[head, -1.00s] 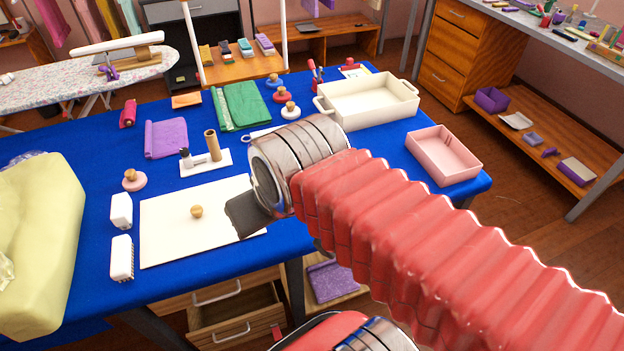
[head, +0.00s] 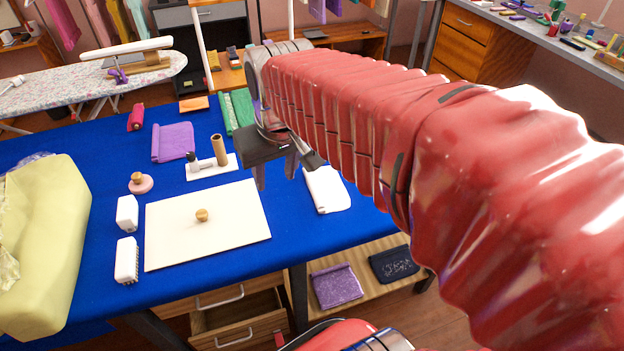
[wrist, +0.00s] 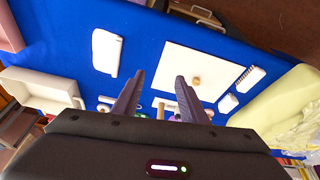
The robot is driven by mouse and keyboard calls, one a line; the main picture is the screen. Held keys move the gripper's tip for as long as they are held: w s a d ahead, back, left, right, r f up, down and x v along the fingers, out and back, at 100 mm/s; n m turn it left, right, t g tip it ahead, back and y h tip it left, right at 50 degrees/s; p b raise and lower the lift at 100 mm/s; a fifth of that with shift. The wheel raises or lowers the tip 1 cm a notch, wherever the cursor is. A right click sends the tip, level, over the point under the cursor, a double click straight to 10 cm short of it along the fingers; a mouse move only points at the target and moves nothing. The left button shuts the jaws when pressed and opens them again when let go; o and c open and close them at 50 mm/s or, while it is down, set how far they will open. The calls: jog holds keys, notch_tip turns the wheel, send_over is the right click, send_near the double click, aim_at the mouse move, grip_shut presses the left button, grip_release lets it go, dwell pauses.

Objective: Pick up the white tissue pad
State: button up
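The white tissue pad (head: 327,189) appears to be the flat, folded white piece on the blue table, right of the large cream board. In the wrist view the pad (wrist: 107,52) lies left of my fingers. My gripper (head: 275,174) hangs above the table, left of the pad in the head view, with its fingers pointing down. In the wrist view my gripper (wrist: 160,78) has its two dark fingers spread with nothing held between them. It is apart from the pad. My arm covers the table area behind the pad in the head view.
The cream board (head: 225,235) with a small wooden knob (head: 202,215) lies left of the pad. A white stand with a brown roll (head: 219,150) is behind the board. A cream tray (wrist: 40,85) shows in the wrist view.

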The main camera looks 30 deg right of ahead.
jog(key=w+d+f+m+g, duration=0.15)
jog(key=w+d+f, duration=0.25)
jog(key=w+d, duration=0.4)
jog(key=g, duration=0.2)
send_over(314, 186)
notch_tip(314, 186, down, 7)
jog(key=shift+w+f+m+y, duration=0.15)
jog(key=shift+m+y, duration=0.15)
jog(key=shift+m, duration=0.15)
jog(key=shift+f, duration=0.1)
notch_tip(314, 186, down, 8)
jog(key=shift+f, duration=0.2)
jog(key=shift+f, duration=2.6)
